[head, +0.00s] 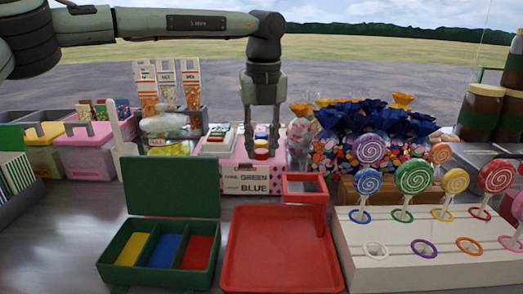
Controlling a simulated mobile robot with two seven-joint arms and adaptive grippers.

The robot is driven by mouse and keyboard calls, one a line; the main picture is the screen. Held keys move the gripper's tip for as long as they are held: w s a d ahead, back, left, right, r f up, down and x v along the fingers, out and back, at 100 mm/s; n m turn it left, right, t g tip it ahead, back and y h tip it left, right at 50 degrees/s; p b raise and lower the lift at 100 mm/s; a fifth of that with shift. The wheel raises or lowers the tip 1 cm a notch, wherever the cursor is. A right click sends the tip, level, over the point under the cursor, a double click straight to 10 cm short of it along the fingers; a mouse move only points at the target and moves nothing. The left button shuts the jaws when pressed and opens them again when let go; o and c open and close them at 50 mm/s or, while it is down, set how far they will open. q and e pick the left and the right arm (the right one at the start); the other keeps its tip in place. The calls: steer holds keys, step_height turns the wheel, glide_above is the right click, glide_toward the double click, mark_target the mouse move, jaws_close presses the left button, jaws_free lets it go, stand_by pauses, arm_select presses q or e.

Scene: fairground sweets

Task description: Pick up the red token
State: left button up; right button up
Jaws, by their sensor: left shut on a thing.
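My left gripper (261,150) reaches down from above at the pink stand behind the red tray. Its two fingers are closed around a small red token (260,143), which shows between the fingertips. A yellow round piece (260,154) shows just below the red one. The pink stand (232,172) carries a white sign with the words GREEN and BLUE. I cannot tell whether the red token is clear of what lies under it. My right gripper is not in view.
An empty red tray (280,252) lies in front. To its left is an open green box (130,248) with yellow, blue and red compartments. A white lollipop stand (385,265) stands right.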

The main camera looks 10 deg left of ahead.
mark_target(260, 152)
arm_select(q)
steer(key=shift+r, duration=0.1)
